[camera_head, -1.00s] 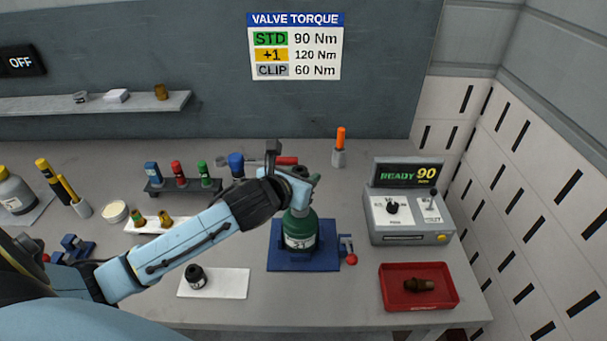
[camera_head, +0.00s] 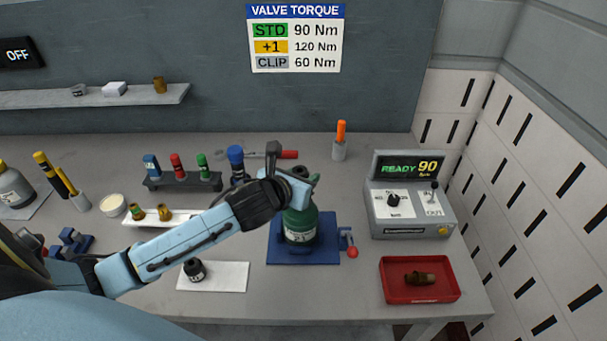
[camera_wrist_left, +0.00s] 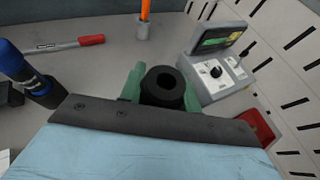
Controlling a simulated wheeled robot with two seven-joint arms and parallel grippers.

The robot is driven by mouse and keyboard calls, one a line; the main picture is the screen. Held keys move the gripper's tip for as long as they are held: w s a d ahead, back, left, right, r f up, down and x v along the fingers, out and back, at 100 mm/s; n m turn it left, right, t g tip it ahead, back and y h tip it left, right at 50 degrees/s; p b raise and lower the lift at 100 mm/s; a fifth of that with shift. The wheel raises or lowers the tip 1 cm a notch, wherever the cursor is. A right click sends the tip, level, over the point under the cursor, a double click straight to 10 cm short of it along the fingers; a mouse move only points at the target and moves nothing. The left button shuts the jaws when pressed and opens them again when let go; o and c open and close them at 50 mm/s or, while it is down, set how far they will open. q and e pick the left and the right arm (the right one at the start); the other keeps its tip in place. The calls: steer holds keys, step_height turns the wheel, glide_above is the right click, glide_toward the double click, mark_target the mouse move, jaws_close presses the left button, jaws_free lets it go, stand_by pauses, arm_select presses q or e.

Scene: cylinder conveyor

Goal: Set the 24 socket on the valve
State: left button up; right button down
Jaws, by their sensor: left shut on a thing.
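A green cylinder (camera_head: 301,226) with a white label stands upright on a blue base (camera_head: 274,249). My left gripper (camera_head: 311,180) is at the top of the cylinder and hides the valve. In the left wrist view, the left gripper (camera_wrist_left: 160,88) is shut on a black socket (camera_wrist_left: 163,86), which sits between its green fingers with its round opening showing. I cannot tell whether the socket is seated on the valve or just above it, and its size mark does not show. My right gripper is not in view.
A black cylindrical part (camera_head: 195,270) stands on a white mat (camera_head: 230,277). A red tray (camera_head: 393,294) holds a brown fitting (camera_head: 419,278). The torque unit (camera_head: 411,216) at the right reads READY 90. A rack (camera_head: 183,184) stands behind my arm.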

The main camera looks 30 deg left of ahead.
arm_select(q)
steer(key=shift+f+b, duration=0.3)
steer(key=shift+f, duration=0.35)
steer(key=o, duration=1.1)
step_height(320, 180, up, 4)
steer(key=p, duration=0.5)
steer(key=shift+r, duration=0.15)
steer(key=shift+r+p, duration=0.9)
steer(key=shift+p, duration=0.2)
